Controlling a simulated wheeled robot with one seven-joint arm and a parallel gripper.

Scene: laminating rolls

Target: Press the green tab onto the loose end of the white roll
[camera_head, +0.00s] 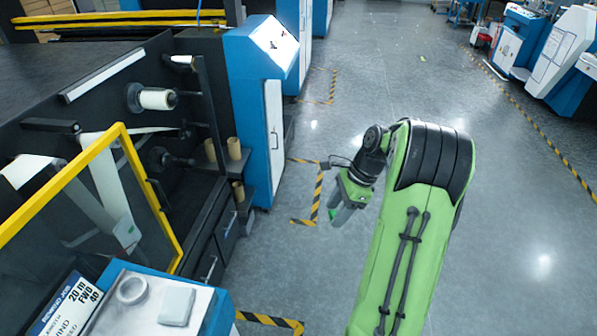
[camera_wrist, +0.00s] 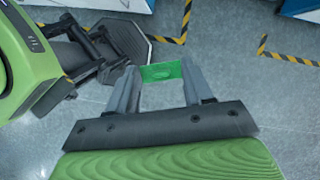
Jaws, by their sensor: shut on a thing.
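My gripper (camera_head: 343,203) hangs above the open floor, to the right of the dark machine. In the wrist view, my gripper (camera_wrist: 162,80) is shut on the green tab (camera_wrist: 161,71), a thin flat piece spanning the two fingertips. Only a small bit of the green tab (camera_head: 333,213) shows in the head view. A white roll (camera_head: 157,98) sits on a spindle in the machine's side, well left of my gripper.
A yellow-framed guard (camera_head: 75,170) stands before the lower spindles. A blue cabinet (camera_head: 262,110) stands between the machine and my gripper. A blue-edged console (camera_head: 150,300) with a tape ring is at front left. Brown cores (camera_head: 234,148) stand on a shelf. The floor around my gripper is clear.

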